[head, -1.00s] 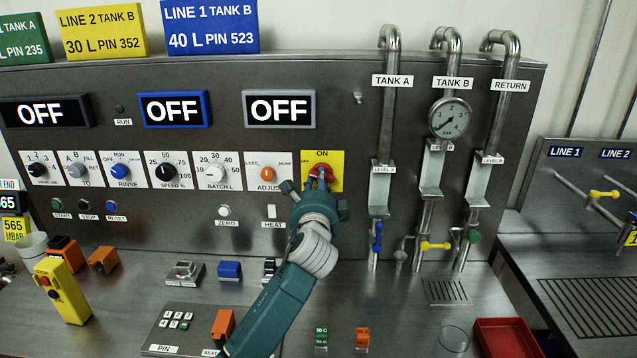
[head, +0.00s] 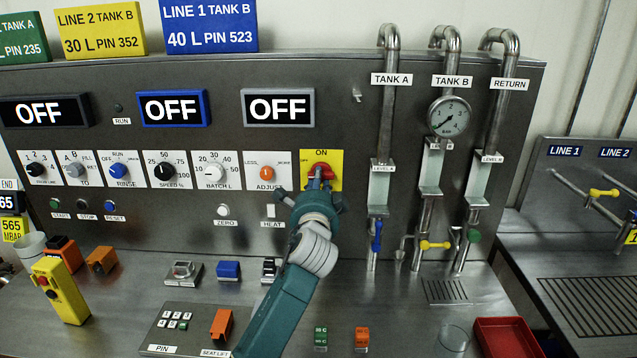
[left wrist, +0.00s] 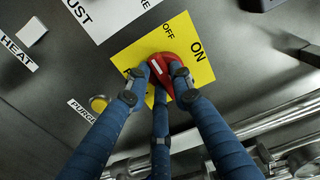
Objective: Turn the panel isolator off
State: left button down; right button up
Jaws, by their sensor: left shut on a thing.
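The panel isolator is a red knob (head: 319,171) on a yellow plate (head: 335,182) marked ON at the top and OFF at its left. In the left wrist view, the red knob (left wrist: 166,70) carries a short white mark; which word it points at is unclear. My left gripper (head: 318,184) is at the knob, its blue fingers closed around the lower part. In the left wrist view the left gripper (left wrist: 163,84) has fingers on both sides of the knob, and they partly hide it. My right gripper is not in view.
Left of the isolator is the orange ADJUST knob (head: 267,174); below it are the ZERO button (head: 223,211) and HEAT switch (head: 270,211). The TANK A pipe (head: 385,130) runs close on the right. A yellow pendant (head: 62,290) and red tray (head: 506,338) stand on the bench.

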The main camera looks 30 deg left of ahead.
pick_arm(q)
jog(key=shift+f, duration=0.15)
jog(key=c, duration=1.5)
grip_release()
jog(key=shift+s, duration=0.1)
jog(key=v, duration=1.2)
jog(key=shift+a, duration=0.1)
